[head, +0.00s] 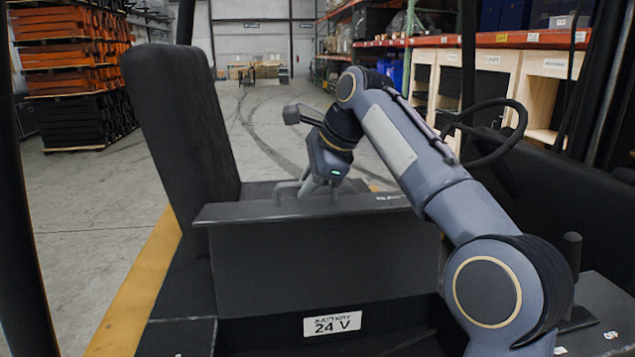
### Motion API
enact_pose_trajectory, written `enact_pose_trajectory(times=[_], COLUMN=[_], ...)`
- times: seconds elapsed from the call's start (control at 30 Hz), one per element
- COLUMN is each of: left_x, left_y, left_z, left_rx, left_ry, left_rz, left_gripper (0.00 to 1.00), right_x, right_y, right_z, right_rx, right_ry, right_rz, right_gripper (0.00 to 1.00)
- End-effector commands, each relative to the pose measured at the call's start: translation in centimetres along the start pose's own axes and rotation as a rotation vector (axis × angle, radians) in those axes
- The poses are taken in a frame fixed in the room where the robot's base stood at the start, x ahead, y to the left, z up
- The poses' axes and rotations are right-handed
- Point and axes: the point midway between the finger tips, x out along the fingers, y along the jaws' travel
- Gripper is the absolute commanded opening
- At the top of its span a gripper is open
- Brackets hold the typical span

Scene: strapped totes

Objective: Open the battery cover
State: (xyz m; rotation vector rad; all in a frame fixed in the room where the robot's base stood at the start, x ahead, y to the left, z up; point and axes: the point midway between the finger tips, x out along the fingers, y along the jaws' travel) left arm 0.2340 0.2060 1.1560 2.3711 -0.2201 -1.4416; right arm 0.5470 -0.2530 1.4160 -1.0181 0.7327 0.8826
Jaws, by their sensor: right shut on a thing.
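The battery cover (290,265) is a dark grey, box-like panel with a flat top edge, in the middle of the head view. A small grey handle (284,186) stands on its top. My right gripper (312,190) is at the handle, pointing down, and is shut on it. The arm and gripper partly hide the cover's top and right side. My left gripper is out of view.
A black seat back (180,120) rises at the left of the cover. A dark upright knob (572,255) stands at the right, near an "OFF" marking. Dark posts frame both sides. Beyond are open floor, orange stacks (70,50) and shelving.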

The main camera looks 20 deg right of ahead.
Motion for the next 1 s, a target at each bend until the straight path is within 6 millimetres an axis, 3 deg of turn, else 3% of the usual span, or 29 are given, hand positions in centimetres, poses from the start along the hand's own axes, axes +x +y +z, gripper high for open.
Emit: enact_pose_trajectory(times=[0.33,0.37,0.4,0.67,0.83,1.0], left_x=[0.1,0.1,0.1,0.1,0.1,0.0], left_y=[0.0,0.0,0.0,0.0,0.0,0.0], left_z=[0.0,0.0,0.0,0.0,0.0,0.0], left_rx=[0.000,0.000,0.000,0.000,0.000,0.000], left_ry=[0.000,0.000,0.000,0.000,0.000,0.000], left_rz=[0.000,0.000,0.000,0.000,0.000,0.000], left_gripper=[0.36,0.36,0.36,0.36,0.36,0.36], right_x=[0.6,0.6,0.6,0.4,-1.3,-4.5], right_y=[0.2,0.2,0.2,0.2,0.1,0.0], right_z=[-0.2,-0.2,-0.2,-0.2,-0.1,-0.1], right_rx=[0.005,0.005,0.004,0.002,0.002,0.003], right_ry=[0.011,0.011,0.010,0.007,0.005,0.005], right_rz=[0.017,0.017,0.016,0.014,0.007,0.004], right_gripper=[0.00,0.13,0.19,0.19,0.19,0.19])
